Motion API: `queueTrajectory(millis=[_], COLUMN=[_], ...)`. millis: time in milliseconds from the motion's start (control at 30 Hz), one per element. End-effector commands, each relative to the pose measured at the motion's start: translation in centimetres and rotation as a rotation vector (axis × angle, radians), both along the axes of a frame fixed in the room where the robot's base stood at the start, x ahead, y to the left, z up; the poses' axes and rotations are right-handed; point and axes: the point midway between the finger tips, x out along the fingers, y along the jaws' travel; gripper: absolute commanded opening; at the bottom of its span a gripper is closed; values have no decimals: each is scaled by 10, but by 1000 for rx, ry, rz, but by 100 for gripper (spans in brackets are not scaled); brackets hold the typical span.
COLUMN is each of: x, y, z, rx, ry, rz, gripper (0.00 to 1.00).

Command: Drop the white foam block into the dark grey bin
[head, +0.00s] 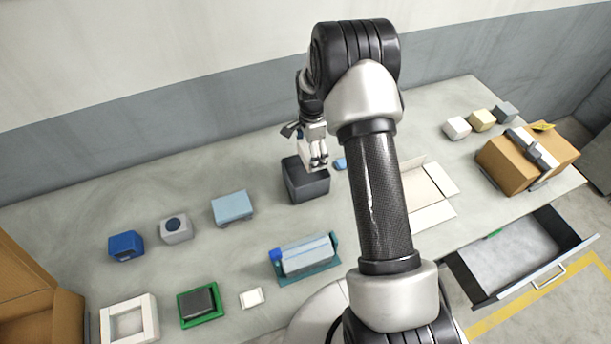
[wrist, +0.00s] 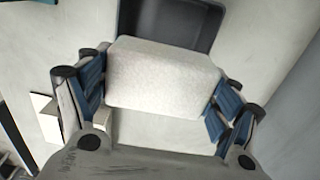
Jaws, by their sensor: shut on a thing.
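My gripper (head: 316,150) is above the dark grey bin (head: 307,186) in the head view. In the wrist view my gripper (wrist: 160,95) has its blue-padded fingers on both sides of the white foam block (wrist: 165,75) and is shut on it. The block is held in the air. In the wrist view the dark grey bin (wrist: 128,18) shows behind and beyond the block, which hides part of it.
A small blue piece (head: 340,163) lies right of the bin. A light blue box (head: 232,207) stands to the left. An open cream carton (head: 430,192) lies right of my arm. A drawer (head: 520,255) stands open at the front right. Several small blocks sit at the far right.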

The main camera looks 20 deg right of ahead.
Motion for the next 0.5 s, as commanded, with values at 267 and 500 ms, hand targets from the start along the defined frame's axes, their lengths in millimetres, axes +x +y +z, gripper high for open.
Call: queueTrajectory(millis=[267, 500], x=[0, 0], y=[0, 0], z=[0, 0], rx=[0, 0], ry=[0, 0], rz=[0, 0], gripper=[100, 100])
